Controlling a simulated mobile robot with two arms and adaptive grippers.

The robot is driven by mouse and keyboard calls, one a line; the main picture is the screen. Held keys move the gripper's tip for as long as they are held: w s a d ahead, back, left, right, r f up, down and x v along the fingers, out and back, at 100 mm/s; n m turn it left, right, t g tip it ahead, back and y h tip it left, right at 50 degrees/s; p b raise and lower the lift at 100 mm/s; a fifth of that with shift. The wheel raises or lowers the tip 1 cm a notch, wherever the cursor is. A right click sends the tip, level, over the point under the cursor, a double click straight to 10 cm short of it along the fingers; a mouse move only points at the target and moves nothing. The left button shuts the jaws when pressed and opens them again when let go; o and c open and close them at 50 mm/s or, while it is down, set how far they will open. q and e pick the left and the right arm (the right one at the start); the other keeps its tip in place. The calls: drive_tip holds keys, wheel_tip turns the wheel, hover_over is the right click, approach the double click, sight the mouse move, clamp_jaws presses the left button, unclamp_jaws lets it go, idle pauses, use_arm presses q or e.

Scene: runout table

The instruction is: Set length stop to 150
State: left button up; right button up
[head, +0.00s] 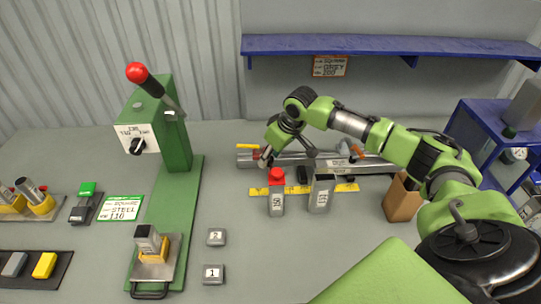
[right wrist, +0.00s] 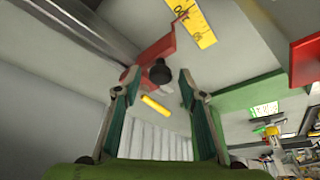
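A grey rail (head: 375,164) lies along the back of the table, with a yellow ruler strip (head: 345,187) in front; the strip also shows in the right wrist view (right wrist: 203,34). A red bracket (right wrist: 156,48) with a black knob (right wrist: 160,73) sits at the rail's left end, partly hidden in the head view. My right gripper (head: 267,160) is over that end. In the right wrist view the gripper (right wrist: 160,78) is open, with the knob between its fingertips; contact cannot be told. A red-topped block marked 150 (head: 277,201) stands upright before the rail. My left gripper is not in view.
A grey block (head: 320,196) stands right of the 150 block. A brown box (head: 401,202) is at the rail's right front. A green press (head: 175,140) with a red-ball lever stands left. A blue shelf (head: 390,46) spans the wall. Bare table lies in the front middle.

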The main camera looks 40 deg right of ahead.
clamp_jaws()
drive_tip(key=s+d+p, duration=0.2)
drive_tip(key=d, duration=0.1)
drive_tip(key=d+p, duration=0.1)
drive_tip(key=shift+s+d, duration=0.3)
drive_tip(key=shift+s, duration=0.1)
drive_tip(key=shift+o, duration=0.5)
unclamp_jaws()
drive_tip(key=shift+a, duration=0.1)
drive_tip(key=v, duration=1.2)
